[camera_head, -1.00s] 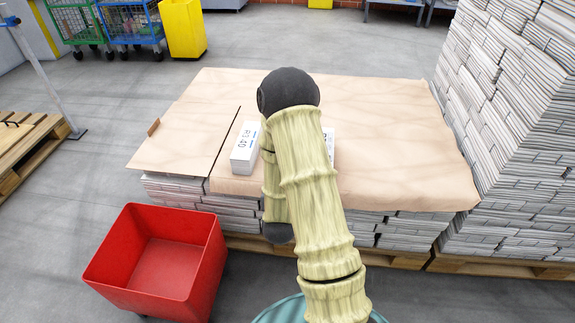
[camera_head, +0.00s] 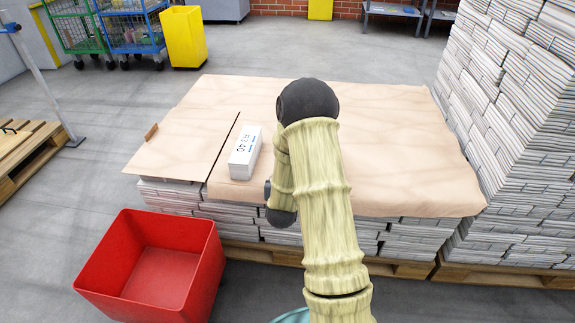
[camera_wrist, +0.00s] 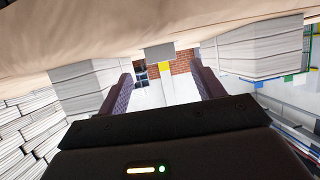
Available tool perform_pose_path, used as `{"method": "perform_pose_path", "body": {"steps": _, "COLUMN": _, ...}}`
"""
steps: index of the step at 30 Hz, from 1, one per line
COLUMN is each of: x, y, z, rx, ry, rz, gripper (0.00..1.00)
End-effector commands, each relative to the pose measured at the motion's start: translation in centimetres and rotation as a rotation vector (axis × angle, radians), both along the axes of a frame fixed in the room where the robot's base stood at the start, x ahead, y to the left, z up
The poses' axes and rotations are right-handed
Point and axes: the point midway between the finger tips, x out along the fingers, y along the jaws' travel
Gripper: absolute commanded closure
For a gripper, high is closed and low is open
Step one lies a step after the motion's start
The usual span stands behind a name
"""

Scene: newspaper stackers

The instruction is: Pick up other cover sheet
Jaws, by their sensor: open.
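A large tan cover sheet (camera_head: 390,130) lies over the stacked newspapers, its front edge hanging slightly over. A smaller tan sheet (camera_head: 180,140) lies at its left, with a dark seam between them. My arm crosses the large sheet and hides part of it. In the wrist view, my gripper (camera_wrist: 165,86) is open with nothing between its fingers. The tan sheet (camera_wrist: 130,30) runs across the top of that view, close beyond the fingers. Whether a finger touches it cannot be told. The fingers are hidden in the head view.
A white block marked R3 40 (camera_head: 244,152) stands on the large sheet near the seam. A red bin (camera_head: 155,265) is at front left. A tall newspaper stack (camera_head: 515,130) rises at right. A small brown piece (camera_head: 151,132) sits on the left sheet's edge.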

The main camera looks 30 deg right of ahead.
Motion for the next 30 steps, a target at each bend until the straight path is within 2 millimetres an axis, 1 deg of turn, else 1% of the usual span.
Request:
{"method": "perform_pose_path", "body": {"steps": 5, "x": 1.1, "y": -0.6, "z": -1.0, "rx": 0.000, "ry": -0.002, "rz": -0.002, "gripper": 0.33}}
{"method": "perform_pose_path", "body": {"steps": 9, "x": 2.8, "y": -1.5, "z": -2.1, "rx": 0.001, "ry": -0.003, "rz": -0.003, "gripper": 0.33}}
{"method": "perform_pose_path", "body": {"steps": 13, "x": 4.0, "y": -2.1, "z": -2.4, "rx": 0.000, "ry": -0.002, "rz": 0.000, "gripper": 0.33}}
{"method": "perform_pose_path", "body": {"steps": 29, "x": 4.1, "y": -2.1, "z": -2.3, "rx": 0.000, "ry": -0.001, "rz": 0.000, "gripper": 0.33}}
{"method": "perform_pose_path", "body": {"steps": 30, "x": 4.1, "y": -2.1, "z": -2.3, "rx": 0.000, "ry": 0.000, "rz": 0.000, "gripper": 0.35}}
